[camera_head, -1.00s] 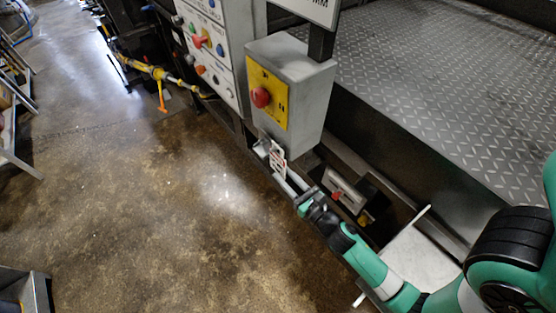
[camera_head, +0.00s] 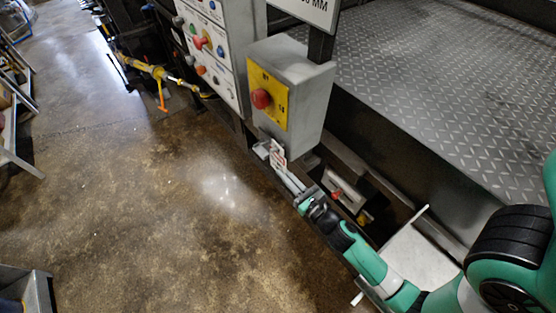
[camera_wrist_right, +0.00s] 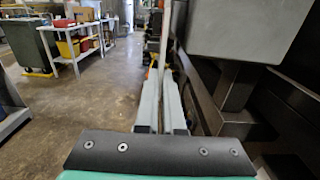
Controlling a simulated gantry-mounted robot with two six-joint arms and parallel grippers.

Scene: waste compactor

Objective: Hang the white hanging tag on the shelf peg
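The white hanging tag (camera_head: 278,154) with red marks is at the fingers of my right gripper (camera_head: 277,163), below the grey button box. In the right wrist view, the two long grey fingers (camera_wrist_right: 161,100) are close together, with the thin pale tag (camera_wrist_right: 165,38) edge-on between their tips. A white shelf (camera_head: 420,254) sits at the lower right in the head view. A short pale rod, seemingly the shelf peg (camera_head: 358,299), sticks out at its left side, apart from the tag. My left gripper is out of view.
The grey box (camera_head: 292,92) with a red button on a yellow plate is just above my gripper. A control panel (camera_head: 213,50) stands behind it. A white device (camera_head: 345,194) lies in the dark recess to the right. The concrete floor (camera_head: 150,210) is open at left.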

